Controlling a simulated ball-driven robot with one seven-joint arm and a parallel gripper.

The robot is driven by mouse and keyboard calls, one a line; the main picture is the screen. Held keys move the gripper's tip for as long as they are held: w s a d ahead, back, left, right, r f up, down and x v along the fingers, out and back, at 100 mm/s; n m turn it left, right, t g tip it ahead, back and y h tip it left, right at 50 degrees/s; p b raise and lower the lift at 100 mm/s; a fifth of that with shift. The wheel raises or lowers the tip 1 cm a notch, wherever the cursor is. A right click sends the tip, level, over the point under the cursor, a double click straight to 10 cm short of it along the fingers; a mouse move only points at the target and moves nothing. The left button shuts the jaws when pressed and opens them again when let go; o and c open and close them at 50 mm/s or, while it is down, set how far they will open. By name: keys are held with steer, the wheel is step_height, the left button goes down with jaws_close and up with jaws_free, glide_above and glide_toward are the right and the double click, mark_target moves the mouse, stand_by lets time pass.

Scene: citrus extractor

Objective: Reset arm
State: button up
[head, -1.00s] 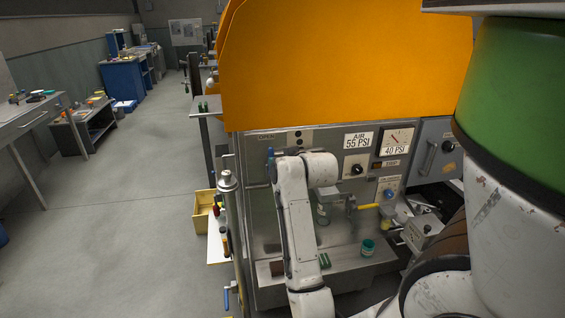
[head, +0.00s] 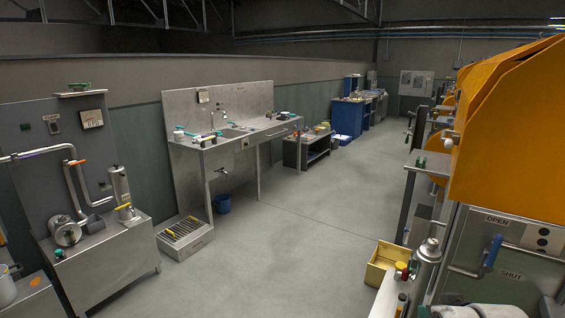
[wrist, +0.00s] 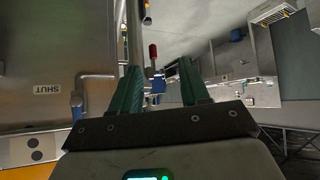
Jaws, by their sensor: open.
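My gripper (wrist: 159,78) shows in the wrist view with its two green fingers spread apart. It is open, and nothing is held between the fingers. The wrist view is turned over, with the "SHUT" label (wrist: 47,89) of the steel machine panel upside down at the left. In the head view the gripper is not in sight; only a white piece of my arm (head: 478,311) shows at the bottom right edge, in front of the machine.
The orange-hooded machine (head: 510,120) with a blue-gripped lever (head: 494,250) stands close at right. A yellow bin (head: 385,264) sits beside it. A steel sink bench (head: 222,145) and pump cabinet (head: 105,265) line the left wall. The grey floor (head: 300,225) between is clear.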

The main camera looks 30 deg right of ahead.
steer(key=s+a+f+n+g+y, duration=0.1)
steer(key=a+f+n+y, duration=0.1)
steer(key=a+f, duration=0.45)
steer(key=s+a+f+n+g+y, duration=0.1)
steer(key=a+f+n+y, duration=0.15)
steer(key=a, duration=0.75)
steer(key=s+a+f+n+g+y, duration=0.1)
steer(key=s+a+f+g, duration=0.3)
steer(key=s+a, duration=0.6)
steer(key=shift+a+f+n, duration=0.4)
steer(key=shift+a+n, duration=0.15)
steer(key=shift+a, duration=0.55)
